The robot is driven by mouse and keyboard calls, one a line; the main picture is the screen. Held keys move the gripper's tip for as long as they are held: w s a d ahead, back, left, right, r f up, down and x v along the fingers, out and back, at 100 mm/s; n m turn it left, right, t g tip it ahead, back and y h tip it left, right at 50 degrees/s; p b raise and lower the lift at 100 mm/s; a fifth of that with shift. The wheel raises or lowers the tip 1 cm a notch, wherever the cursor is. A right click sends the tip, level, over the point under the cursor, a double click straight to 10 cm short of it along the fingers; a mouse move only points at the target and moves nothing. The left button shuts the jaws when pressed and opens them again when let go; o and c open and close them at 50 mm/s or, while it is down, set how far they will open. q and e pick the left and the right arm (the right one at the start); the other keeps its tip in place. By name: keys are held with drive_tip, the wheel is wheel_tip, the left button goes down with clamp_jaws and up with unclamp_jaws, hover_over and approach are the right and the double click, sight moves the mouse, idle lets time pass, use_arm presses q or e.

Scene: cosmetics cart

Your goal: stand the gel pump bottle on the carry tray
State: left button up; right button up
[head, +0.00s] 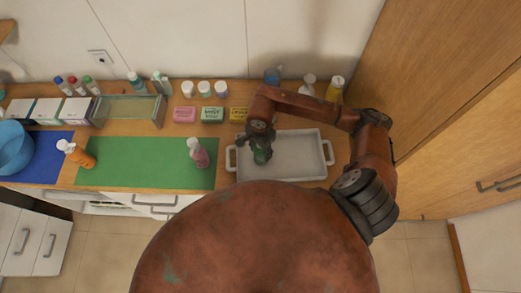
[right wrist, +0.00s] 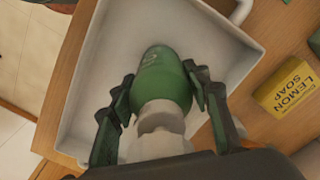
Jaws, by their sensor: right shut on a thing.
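The gel pump bottle is green with a white pump top; in the head view the bottle (head: 262,155) is at the left part of the carry tray. In the right wrist view the bottle (right wrist: 165,80) lies between the fingers, its white top toward the camera. The carry tray (head: 305,174) is white and rectangular with side handles; it also shows in the right wrist view (right wrist: 85,95). My right gripper (head: 262,146) is shut on the bottle, over the tray. I cannot tell whether the bottle's base touches the tray floor. My left gripper is not in view.
A pink bottle (head: 199,154) stands on the green mat (head: 140,164) to the left. Several bottles line the wall. The tray's right part is empty.

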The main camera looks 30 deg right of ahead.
drive_tip(key=shift+f, duration=0.15)
drive_tip(key=o, duration=1.1)
drive_tip(key=shift+w, duration=0.1)
drive_tip(key=o, duration=0.3)
drive_tip(key=shift+r, duration=0.4)
wheel_tip(320, 180, up, 10)
drive_tip(key=shift+r+b, duration=0.2)
drive_tip(key=shift+b, duration=0.8)
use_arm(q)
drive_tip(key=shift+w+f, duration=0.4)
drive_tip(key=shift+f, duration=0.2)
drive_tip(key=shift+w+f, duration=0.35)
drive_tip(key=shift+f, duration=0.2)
use_arm(e)
drive_tip(key=shift+r, duration=0.6)
